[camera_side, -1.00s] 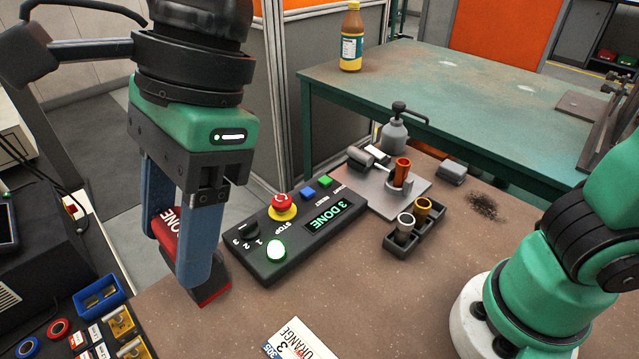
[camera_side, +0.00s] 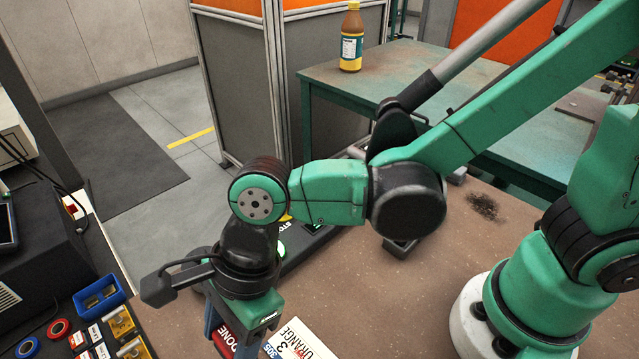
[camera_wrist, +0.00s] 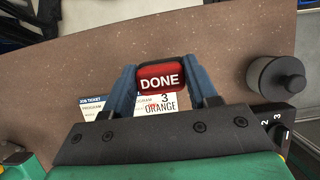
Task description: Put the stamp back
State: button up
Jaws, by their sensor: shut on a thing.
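My gripper (camera_wrist: 161,84) is shut on the stamp (camera_wrist: 160,77), a red block with white DONE lettering, held between two blue fingers. In the side view the stamp (camera_side: 224,343) shows at the bottom edge, partly hidden by my wrist and cut off by the frame. The job ticket (camera_side: 302,342), a white card reading ORANGE and 3, lies on the table just right of the stamp. In the wrist view the ticket (camera_wrist: 92,101) is partly behind the stamp and fingers. Whether the stamp touches the table or the ticket is not clear.
The black control box (camera_side: 300,250) is mostly hidden behind my arm; its green button glows. A blue tray (camera_side: 100,296) and several small parts lie at the left. A dark round object (camera_wrist: 276,78) stands right of the stamp.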

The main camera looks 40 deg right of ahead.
jog(key=shift+f, duration=1.9)
jog(key=o, duration=1)
jog(key=shift+f, duration=0.1)
jog(key=v, duration=1.2)
jog(key=w+d+n+t+h, duration=0.2)
jog(key=d+n+t, duration=0.1)
jog(key=d+n, duration=0.6)
jog(key=w+d+n+t+h, duration=0.2)
jog(key=w+d+n+t, duration=0.1)
jog(key=d+n, duration=0.6)
jog(key=shift+d+f+t+h, duration=0.3)
jog(key=shift+d+t, duration=0.3)
jog(key=shift+d, duration=1.1)
